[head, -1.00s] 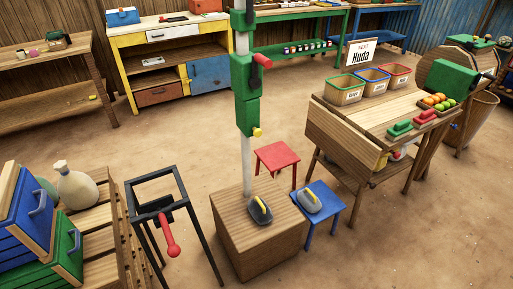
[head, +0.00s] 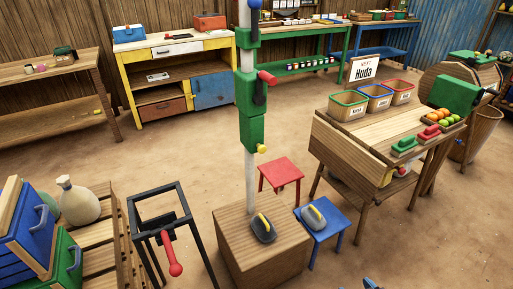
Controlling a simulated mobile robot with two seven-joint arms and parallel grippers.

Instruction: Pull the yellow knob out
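The yellow knob (head: 262,149) sticks out at the lower right of the green block (head: 252,128) on the pale upright post (head: 250,180). No gripper is at the knob or touching it. How far the knob stands out of the block is too small to tell. A small blue and dark piece (head: 371,283) shows at the bottom edge, right of the middle; it seems to be part of my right arm, but its fingers cannot be made out. My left gripper is out of view.
The post stands on a wooden box (head: 265,262) that bears a dark weight with a yellow handle (head: 263,229). A red stool (head: 281,172) and a blue stool (head: 322,228) stand beside it. A black frame with a red handle (head: 174,268) stands left.

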